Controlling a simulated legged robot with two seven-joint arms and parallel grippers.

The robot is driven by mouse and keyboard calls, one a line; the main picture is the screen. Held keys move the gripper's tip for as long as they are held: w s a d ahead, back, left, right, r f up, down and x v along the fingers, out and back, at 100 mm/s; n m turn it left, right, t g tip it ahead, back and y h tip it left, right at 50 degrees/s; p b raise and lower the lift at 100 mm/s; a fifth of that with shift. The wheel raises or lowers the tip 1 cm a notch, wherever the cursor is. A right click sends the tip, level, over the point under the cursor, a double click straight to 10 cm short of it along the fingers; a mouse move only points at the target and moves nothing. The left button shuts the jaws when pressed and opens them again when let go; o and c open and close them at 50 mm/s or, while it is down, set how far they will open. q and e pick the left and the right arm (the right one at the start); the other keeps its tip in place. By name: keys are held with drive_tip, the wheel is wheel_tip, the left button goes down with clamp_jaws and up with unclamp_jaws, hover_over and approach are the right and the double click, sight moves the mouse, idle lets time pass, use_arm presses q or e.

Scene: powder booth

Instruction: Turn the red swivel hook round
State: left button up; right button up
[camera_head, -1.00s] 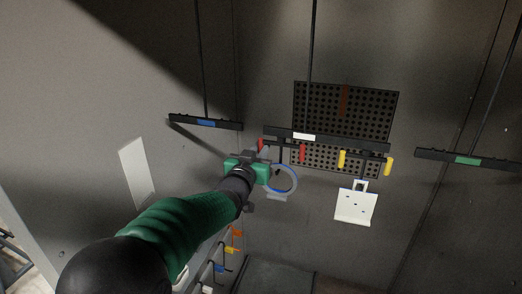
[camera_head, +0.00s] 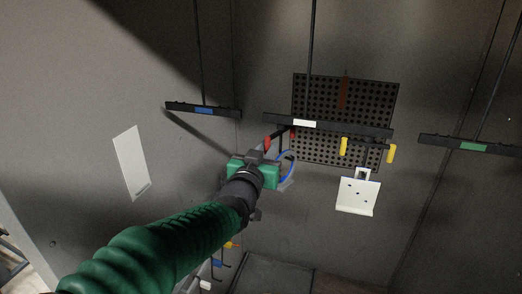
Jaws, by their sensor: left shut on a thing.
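The red swivel hook (camera_head: 267,145) hangs below the middle black crossbar, left of its centre. One red end stands at my left gripper; the other red end shows small near the crossbar. A ring-shaped part (camera_head: 287,163) with a blue edge hangs below the hook and appears narrow, turned partly edge-on. My left gripper (camera_head: 262,158), green and black, is shut at the near red end of the hook. Its body hides the fingertips and part of the ring. My right gripper is not in view.
The middle crossbar (camera_head: 372,131) also carries a yellow-ended hook (camera_head: 344,146) with a white bracket (camera_head: 357,196). A blue-labelled bar (camera_head: 180,107) hangs left, a green-labelled bar (camera_head: 442,143) right. A perforated panel (camera_head: 385,100) is behind. Coloured hooks hang low behind my arm.

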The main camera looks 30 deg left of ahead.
use_arm(q)
drive_tip(key=d, duration=0.2)
drive_tip(key=w+d, duration=0.1)
drive_tip(key=d, duration=0.1)
drive_tip(key=shift+w+r+p, duration=0.1)
drive_tip(key=shift+r+p, duration=0.05)
drive_tip(key=shift+p, duration=0.2)
drive_tip(key=shift+w+d, duration=0.3)
drive_tip(key=shift+d, duration=0.1)
drive_tip(key=shift+c, duration=0.2)
drive_tip(key=shift+o, duration=0.2)
drive_tip(key=shift+w+d+p, duration=0.5)
drive_tip(key=shift+w+d, duration=0.05)
drive_tip(key=shift+w, duration=0.1)
drive_tip(key=shift+w+d+p, duration=0.15)
drive_tip(key=shift+w+p, duration=0.05)
drive_tip(key=shift+w, duration=0.85)
drive_tip(key=shift+w+d+p, duration=0.1)
drive_tip(key=shift+w+p, duration=0.1)
drive_tip(key=shift+w, duration=0.85)
drive_tip(key=o, duration=0.8)
drive_tip(key=shift+c, duration=0.2)
